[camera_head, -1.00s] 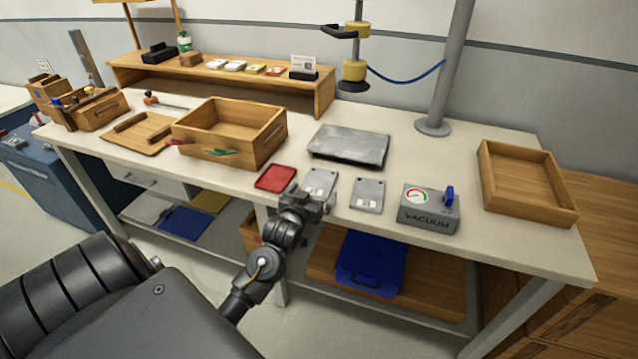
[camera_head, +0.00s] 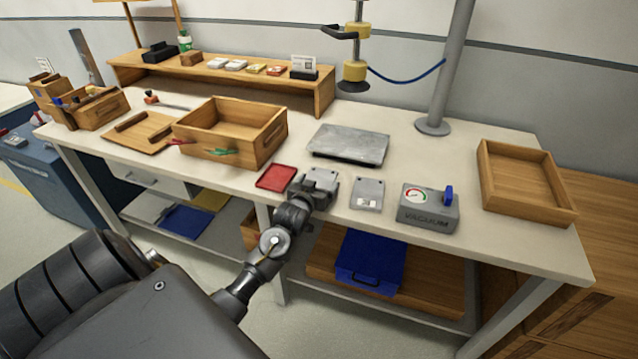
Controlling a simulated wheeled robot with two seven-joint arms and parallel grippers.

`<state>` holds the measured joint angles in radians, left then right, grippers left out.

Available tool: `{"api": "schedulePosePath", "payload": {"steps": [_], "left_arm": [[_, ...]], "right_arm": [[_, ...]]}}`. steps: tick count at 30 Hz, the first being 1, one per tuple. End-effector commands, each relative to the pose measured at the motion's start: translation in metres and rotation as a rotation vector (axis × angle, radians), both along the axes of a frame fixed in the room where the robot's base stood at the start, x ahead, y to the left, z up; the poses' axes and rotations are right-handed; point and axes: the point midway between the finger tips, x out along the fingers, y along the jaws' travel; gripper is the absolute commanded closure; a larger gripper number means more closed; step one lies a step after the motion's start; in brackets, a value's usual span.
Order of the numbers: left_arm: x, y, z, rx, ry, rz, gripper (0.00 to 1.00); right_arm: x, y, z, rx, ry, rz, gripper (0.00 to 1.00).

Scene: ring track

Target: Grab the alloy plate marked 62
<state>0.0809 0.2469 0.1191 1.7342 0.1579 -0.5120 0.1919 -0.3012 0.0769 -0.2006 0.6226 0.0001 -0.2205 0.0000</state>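Two small grey metal plates lie on the front part of the white bench. The left plate (camera_head: 322,177) is partly covered by my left gripper (camera_head: 318,188). The right plate (camera_head: 368,191) lies clear, with a small pale label near its front edge. The numbers on the plates are too small to read, so I cannot tell which is 62. My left gripper is over the front edge of the left plate; whether its fingers are apart or touch the plate is hard to see. My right gripper is not in view.
A red tray (camera_head: 276,177) lies just left of the left plate. A grey vacuum box (camera_head: 428,213) stands right of the right plate. Behind are a larger metal slab (camera_head: 348,143) and a wooden box (camera_head: 215,151). An empty wooden tray (camera_head: 523,203) is at right.

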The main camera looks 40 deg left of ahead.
Motion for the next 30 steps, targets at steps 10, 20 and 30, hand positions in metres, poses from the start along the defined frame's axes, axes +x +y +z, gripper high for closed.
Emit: {"api": "schedulePosePath", "payload": {"steps": [10,20,30], "left_arm": [[0.000,0.000,0.002,0.001,-0.004,0.000,0.57],[0.000,0.000,0.006,0.001,-0.005,0.000,0.57],[-0.021,-0.010,0.062,0.001,-0.009,-0.002,0.57]], "right_arm": [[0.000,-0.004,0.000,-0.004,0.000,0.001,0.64],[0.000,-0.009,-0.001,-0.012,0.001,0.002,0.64],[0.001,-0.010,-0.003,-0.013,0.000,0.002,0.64]]}}
